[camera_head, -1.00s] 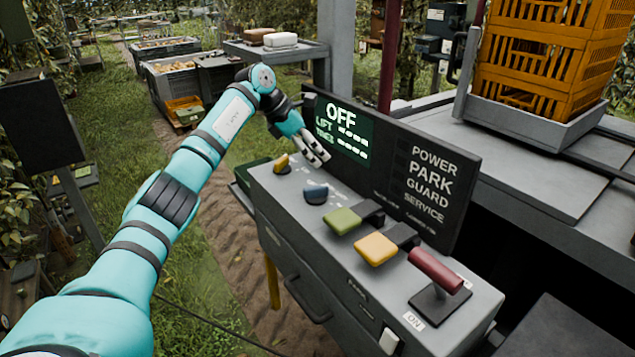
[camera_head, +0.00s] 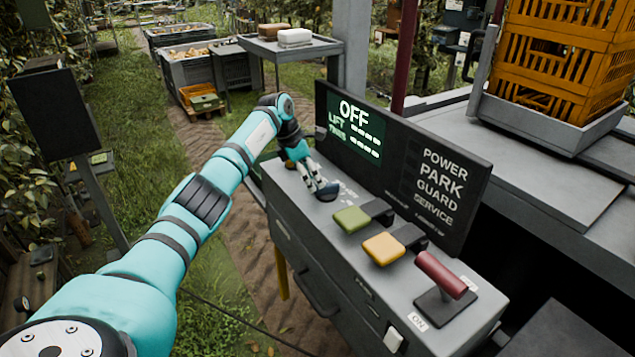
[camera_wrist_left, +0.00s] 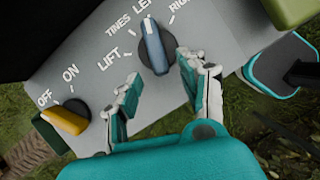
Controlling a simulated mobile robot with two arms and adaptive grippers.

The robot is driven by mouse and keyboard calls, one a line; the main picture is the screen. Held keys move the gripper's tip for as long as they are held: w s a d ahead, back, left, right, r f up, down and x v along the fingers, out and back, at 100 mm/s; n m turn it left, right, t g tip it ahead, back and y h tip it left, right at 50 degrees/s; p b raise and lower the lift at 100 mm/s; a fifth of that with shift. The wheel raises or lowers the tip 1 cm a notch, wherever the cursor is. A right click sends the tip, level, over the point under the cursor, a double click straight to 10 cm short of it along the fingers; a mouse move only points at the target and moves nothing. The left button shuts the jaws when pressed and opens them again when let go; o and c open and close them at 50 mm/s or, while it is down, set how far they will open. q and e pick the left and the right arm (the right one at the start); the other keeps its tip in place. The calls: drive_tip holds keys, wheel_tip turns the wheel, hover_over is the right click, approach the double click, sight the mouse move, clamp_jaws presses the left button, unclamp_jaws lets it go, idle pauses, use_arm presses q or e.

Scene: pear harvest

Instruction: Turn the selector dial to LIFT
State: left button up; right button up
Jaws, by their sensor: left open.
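The selector dial (camera_wrist_left: 155,47) is a blue knob on a dark round base, with a pale line along it. In the head view the dial (camera_head: 328,192) is partly covered by my gripper. My left gripper (camera_wrist_left: 168,82) is open, its two fingers apart just below the dial's near end; I cannot tell whether they touch it. In the head view the gripper (camera_head: 323,186) points down at the panel. The display (camera_head: 354,125) reads OFF, LIFT, TINES.
A yellow knob (camera_wrist_left: 66,119) with OFF and ON labels stands left of the dial. Green (camera_head: 352,219) and yellow (camera_head: 384,248) paddles and a red-handled lever (camera_head: 441,275) stand to the right. The dark upright sign board (camera_head: 440,180) backs the console.

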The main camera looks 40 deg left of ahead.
sight(327, 190)
use_arm(q)
drive_tip(key=shift+x, duration=1.9)
clamp_jaws()
